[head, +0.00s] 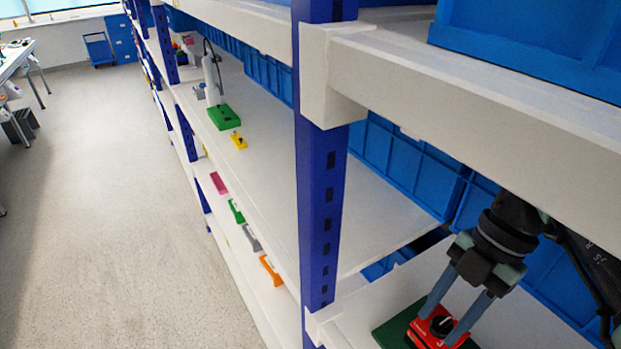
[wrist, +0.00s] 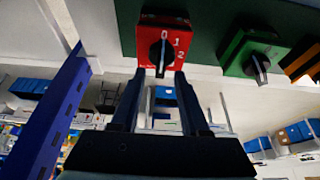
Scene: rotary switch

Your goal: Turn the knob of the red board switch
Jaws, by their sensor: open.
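The red board switch (wrist: 148,30) is at the top of the wrist view, marked 0, 1 and 2. Its black knob (wrist: 161,58) has a pale pointer line that stands nearly upright in the picture. My gripper (wrist: 160,75) is open, and the knob's lower end shows between its two fingertips. Whether the fingers touch the knob cannot be told. In the head view the red switch (head: 427,333) sits on a dark green board (head: 389,331) at lower right. My gripper (head: 439,327) points down over it, one finger on each side of the black knob.
A green switch (wrist: 235,60) and an orange switch (wrist: 301,66) are right of the red one in the wrist view. A blue shelf post (head: 319,200) stands left of my arm. A white shelf beam (head: 480,80) runs above it, with blue bins (head: 400,165) behind.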

